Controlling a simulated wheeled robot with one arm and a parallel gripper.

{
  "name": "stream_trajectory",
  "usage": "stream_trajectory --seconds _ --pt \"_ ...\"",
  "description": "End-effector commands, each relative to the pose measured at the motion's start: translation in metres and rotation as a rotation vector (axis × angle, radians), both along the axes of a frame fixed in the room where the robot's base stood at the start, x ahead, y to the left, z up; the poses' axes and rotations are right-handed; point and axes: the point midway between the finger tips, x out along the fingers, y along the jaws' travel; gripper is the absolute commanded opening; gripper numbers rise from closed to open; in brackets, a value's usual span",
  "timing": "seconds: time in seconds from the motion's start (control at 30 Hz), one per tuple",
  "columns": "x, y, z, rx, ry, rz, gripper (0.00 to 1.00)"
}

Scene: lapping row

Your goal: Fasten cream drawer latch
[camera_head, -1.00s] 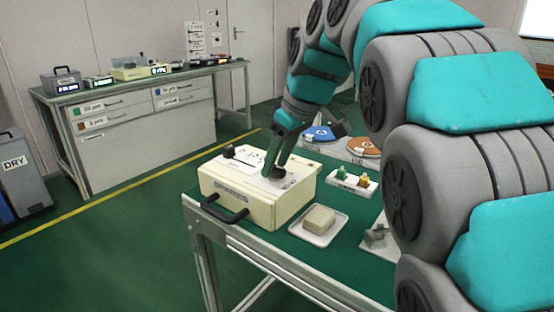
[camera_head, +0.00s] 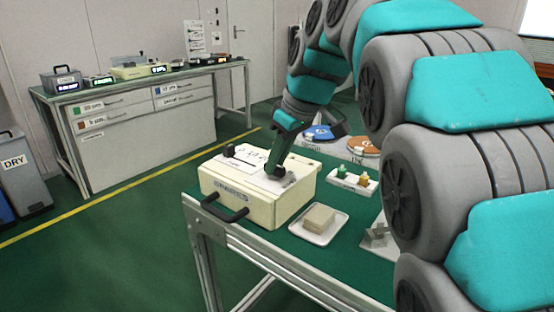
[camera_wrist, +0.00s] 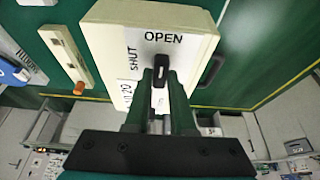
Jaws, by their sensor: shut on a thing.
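The cream drawer unit (camera_head: 245,200) stands on the green-topped bench, with a black handle (camera_head: 225,210) and a label on its front. The drawer front looks flush in the head view. On its top plate is a dark latch knob (camera_wrist: 161,68), seen in the wrist view near the printed words OPEN and SHUT. The knob's long side points toward OPEN, with SHUT to its left. My gripper (camera_wrist: 161,85) is shut on the latch knob, one finger on each side. In the head view my gripper (camera_head: 275,170) hides most of the knob.
A second black knob (camera_head: 229,151) sits on the unit's far left top. A white tray (camera_head: 318,238) with a beige block stands to the right. Behind it are a holder with green and yellow pegs (camera_head: 352,182) and blue and brown discs (camera_head: 320,133).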

Motion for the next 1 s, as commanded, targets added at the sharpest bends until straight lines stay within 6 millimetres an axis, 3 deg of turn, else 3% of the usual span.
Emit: stream_trajectory --seconds 0.43,1.0 --pt "0.0015 0.0005 -0.0039 0.001 -0.001 0.074 0.00" --pt "0.0034 -0.0002 0.0017 0.001 0.001 0.485 0.00"
